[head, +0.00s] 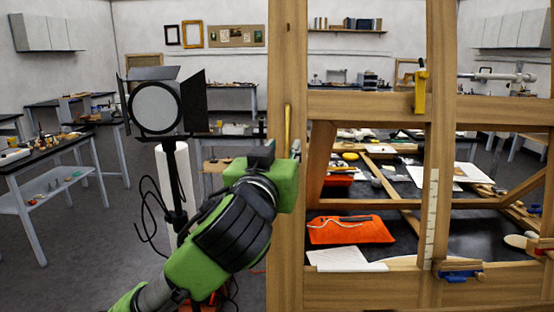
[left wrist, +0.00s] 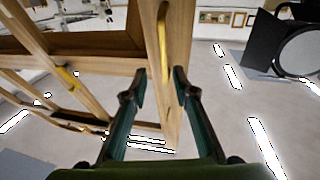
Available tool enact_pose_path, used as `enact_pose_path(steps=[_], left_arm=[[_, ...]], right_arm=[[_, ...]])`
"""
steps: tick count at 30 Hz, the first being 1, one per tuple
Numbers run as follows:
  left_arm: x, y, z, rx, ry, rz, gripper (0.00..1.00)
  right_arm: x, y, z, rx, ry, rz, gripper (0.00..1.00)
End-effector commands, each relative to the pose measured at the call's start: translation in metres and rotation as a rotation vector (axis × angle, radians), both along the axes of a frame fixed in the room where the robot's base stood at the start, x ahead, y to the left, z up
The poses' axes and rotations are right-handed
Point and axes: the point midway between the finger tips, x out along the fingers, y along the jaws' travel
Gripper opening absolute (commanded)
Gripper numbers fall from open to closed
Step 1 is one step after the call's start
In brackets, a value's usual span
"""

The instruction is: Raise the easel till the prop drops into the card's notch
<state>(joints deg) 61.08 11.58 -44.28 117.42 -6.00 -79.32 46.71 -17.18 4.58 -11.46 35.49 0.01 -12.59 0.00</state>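The wooden easel (head: 287,220) is a large frame of uprights and crossbars; its left upright also fills the middle of the left wrist view (left wrist: 150,60). A yellow handle (head: 288,127) stands along this upright and also shows in the left wrist view (left wrist: 163,40). My left gripper (head: 280,152) is at the upright just below the handle. In the left wrist view its two fingers (left wrist: 155,90) are apart, with the upright beyond and between them. A pale marked strip (head: 430,218) runs down the middle upright. I cannot make out the prop or the notch. My right gripper is not in view.
A black studio lamp (head: 157,107) on a stand with loose cables is close left of my left arm. A yellow clamp (head: 420,87) and a blue clamp (head: 458,272) are on the frame.

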Motion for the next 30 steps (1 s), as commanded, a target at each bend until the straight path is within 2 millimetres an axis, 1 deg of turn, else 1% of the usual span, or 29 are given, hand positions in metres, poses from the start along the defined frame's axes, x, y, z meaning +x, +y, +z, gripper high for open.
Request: enact_pose_path(steps=[1, 3, 6, 9, 14, 23, 26, 29, 30], left_arm=[[-0.010, 0.001, -0.001, -0.002, -0.001, -0.003, 0.26], [-0.023, 0.003, -0.001, -0.002, -0.002, -0.003, 0.26], [-0.037, 0.006, -0.001, -0.002, -0.001, -0.002, 0.26], [-0.047, 0.008, -0.002, -0.001, -0.001, -0.003, 0.26], [-0.054, 0.009, -0.002, 0.000, 0.000, -0.001, 0.26], [-0.054, 0.010, -0.003, 0.000, 0.001, -0.001, 0.26], [-0.053, 0.012, -0.016, 0.001, 0.027, 0.001, 0.26], [-0.050, 0.020, -0.050, 0.007, 0.097, 0.004, 0.26], [-0.049, 0.025, -0.069, 0.012, 0.136, 0.008, 0.26]], right_arm=[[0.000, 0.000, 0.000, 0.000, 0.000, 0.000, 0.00], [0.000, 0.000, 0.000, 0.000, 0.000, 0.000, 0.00], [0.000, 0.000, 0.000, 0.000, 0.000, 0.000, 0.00], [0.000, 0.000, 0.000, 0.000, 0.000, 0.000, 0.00], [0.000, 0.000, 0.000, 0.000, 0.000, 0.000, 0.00], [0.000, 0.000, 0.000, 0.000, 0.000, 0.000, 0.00], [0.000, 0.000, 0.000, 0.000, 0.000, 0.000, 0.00], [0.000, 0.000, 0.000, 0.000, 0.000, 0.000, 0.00], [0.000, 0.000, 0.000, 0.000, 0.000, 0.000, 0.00]])
